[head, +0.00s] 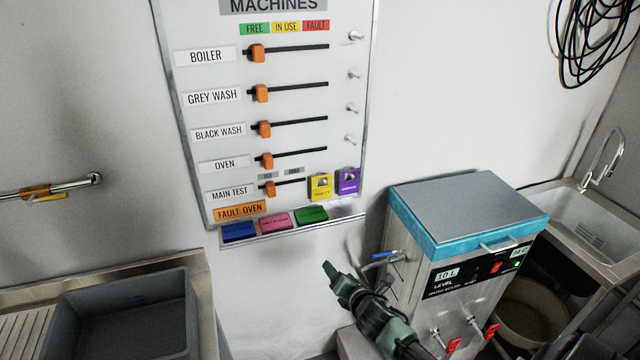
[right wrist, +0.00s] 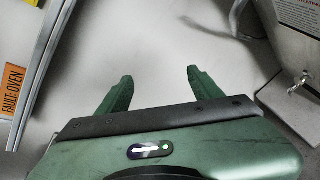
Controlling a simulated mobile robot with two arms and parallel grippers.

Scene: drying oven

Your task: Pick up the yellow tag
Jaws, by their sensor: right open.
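The yellow tag (head: 321,187) hangs at the lower right of the white machines board (head: 210,110) in the head view, just left of a purple tag (head: 348,181). My right gripper (head: 338,277) is below the board and below the yellow tag, apart from both, left of the steel boiler. In the right wrist view, its two green fingers (right wrist: 160,82) are spread with nothing between them. My left gripper is not in view.
Blue, pink and green blocks (head: 275,221) sit on the board's bottom ledge. The steel boiler (head: 470,215) with a blue-rimmed lid and a blue-handled valve (head: 384,256) stands close right of my right gripper. A grey basin (head: 125,310) is at left. The wall below the board is bare.

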